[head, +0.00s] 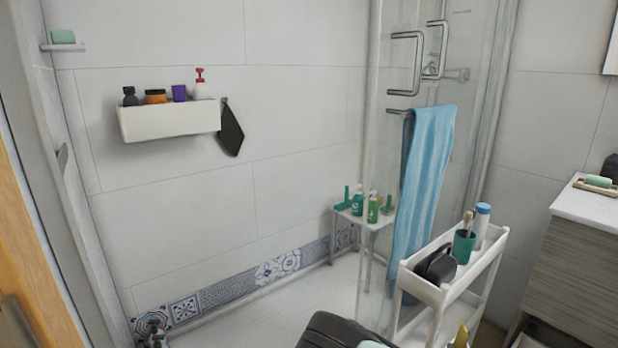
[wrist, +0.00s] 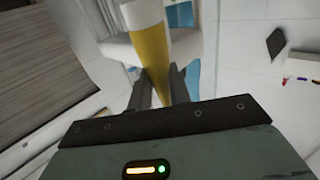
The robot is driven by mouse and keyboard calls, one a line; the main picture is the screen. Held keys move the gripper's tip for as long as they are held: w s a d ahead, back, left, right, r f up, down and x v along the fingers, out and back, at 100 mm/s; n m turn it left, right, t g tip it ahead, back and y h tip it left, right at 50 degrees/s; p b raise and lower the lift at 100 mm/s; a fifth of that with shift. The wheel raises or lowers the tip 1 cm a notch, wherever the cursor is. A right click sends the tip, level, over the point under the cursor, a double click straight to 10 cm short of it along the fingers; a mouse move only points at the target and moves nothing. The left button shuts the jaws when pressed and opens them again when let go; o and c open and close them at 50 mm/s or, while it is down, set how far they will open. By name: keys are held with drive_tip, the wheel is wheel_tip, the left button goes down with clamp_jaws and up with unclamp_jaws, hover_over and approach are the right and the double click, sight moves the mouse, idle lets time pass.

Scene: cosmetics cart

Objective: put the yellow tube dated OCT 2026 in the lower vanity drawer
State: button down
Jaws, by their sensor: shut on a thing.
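A yellow tube (wrist: 152,52) with a pale end stands between the fingers of my gripper (wrist: 160,82) in the wrist view. The gripper is shut on it. No date can be read on the tube. The vanity (head: 572,275) with a grey wood-grain front is at the right edge of the head view. A wood-grain front (wrist: 45,60) also shows at the left of the wrist view. I cannot make out a clearly open lower drawer. A small yellow shape (head: 462,336) shows at the bottom of the head view; I cannot tell whether it is the same tube.
A white cart (head: 440,298) stands left of the vanity, carrying a black case (head: 436,265), a teal cup (head: 463,246) and a white bottle (head: 481,222). A blue towel (head: 425,180) hangs on the glass shower door behind it. Green bottles stand on a stool (head: 350,214) in the shower.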

wheel_tip(320, 180, up, 8)
drive_tip(key=s+n+y+p, duration=0.1)
drive_tip(key=y+p, duration=0.1)
drive_tip(key=p, duration=0.6)
drive_tip(key=shift+s+d+t+p, duration=0.25)
drive_tip(key=shift+d+t+p, duration=0.1)
drive_tip(key=shift+d, duration=0.1)
drive_tip(key=shift+a, duration=0.1)
